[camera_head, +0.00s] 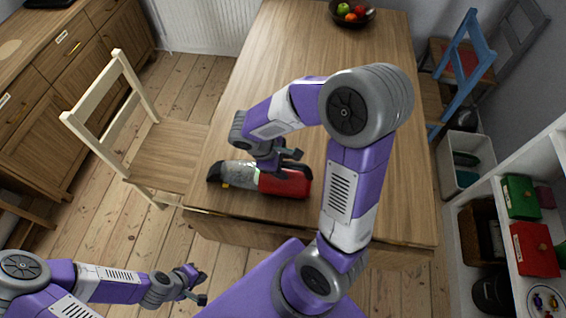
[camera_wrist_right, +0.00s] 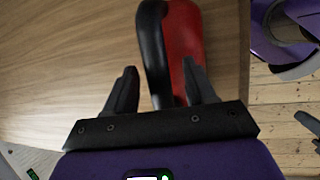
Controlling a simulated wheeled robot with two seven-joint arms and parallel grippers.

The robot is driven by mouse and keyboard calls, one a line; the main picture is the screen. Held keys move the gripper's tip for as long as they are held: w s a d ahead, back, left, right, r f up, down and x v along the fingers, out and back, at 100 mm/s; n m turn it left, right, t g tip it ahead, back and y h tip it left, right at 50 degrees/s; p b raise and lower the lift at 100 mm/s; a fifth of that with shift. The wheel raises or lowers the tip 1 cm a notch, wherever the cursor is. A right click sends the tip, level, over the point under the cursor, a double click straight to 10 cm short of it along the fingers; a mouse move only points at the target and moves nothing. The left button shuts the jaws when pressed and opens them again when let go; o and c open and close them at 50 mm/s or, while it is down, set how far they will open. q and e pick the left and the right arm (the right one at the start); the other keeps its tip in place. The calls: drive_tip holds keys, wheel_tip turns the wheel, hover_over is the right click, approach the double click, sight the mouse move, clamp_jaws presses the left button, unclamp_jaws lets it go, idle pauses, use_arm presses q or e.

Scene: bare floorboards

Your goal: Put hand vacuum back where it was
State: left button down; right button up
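The hand vacuum (camera_head: 230,174) lies on the wooden table (camera_head: 330,60) near its front edge. It has a red body to the right and a clear and black nose to the left. My right gripper (camera_head: 288,162) is over the red part. In the right wrist view, my right gripper (camera_wrist_right: 160,67) is open, with the black and red vacuum (camera_wrist_right: 185,40) showing between and beyond its fingers. I cannot tell whether the fingers touch it. My left gripper (camera_head: 199,284) is open and empty, low over the floor left of the table.
A fruit bowl (camera_head: 352,14) stands at the table's far end. A wooden chair (camera_head: 165,150) is at the left side and a blue chair (camera_head: 462,70) at the right. A white shelf (camera_head: 500,170) with red and green boxes stands at the right. The table's middle is clear.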

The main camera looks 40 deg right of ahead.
drive_tip(key=shift+r, duration=0.15)
drive_tip(key=p+v, duration=0.4)
drive_tip(key=v, duration=0.8)
